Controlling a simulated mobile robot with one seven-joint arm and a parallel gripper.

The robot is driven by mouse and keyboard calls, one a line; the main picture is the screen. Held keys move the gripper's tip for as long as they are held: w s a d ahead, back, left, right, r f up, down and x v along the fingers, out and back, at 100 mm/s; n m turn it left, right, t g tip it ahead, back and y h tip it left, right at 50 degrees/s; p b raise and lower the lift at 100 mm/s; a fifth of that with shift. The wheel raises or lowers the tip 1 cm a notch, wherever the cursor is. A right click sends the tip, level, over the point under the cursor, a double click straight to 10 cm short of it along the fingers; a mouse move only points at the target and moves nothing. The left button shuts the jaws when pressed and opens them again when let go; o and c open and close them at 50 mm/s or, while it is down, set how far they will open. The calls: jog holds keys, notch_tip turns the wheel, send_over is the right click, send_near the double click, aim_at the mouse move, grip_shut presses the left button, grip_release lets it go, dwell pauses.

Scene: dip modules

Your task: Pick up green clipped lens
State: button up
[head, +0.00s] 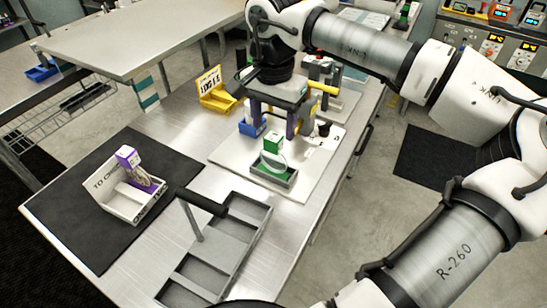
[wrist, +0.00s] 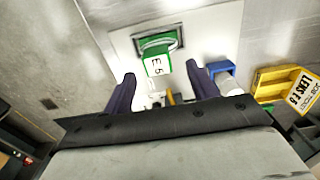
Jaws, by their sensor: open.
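The green clipped lens has a green block (head: 273,143) on top and a clear round lens (head: 273,162) below. It stands in a small dark grey holder (head: 286,179) on a white board. In the wrist view the block (wrist: 157,65) shows a white label reading "E 6", and the lens (wrist: 156,43) lies beyond it, over a green-lined holder. My gripper (head: 272,127) is open, with its purple fingers pointing down above and behind the lens in the head view. In the wrist view the fingers (wrist: 160,71) stand either side of the block's near end. Contact cannot be seen.
A blue bin (wrist: 229,75) stands close to one finger. A yellow bin (head: 218,102) with a ticket sign is farther left. A grey compartment tray (head: 237,233) with a handle is in front. A white box (head: 122,203) holds a purple-topped item on a black mat.

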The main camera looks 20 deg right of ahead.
aim_at(274, 136)
jog(key=f+p, duration=0.1)
jog(key=f, duration=0.3)
jog(key=shift+s+f, duration=0.15)
jog(key=shift+s, duration=0.05)
jog(key=shift+c, duration=0.5)
grip_shut()
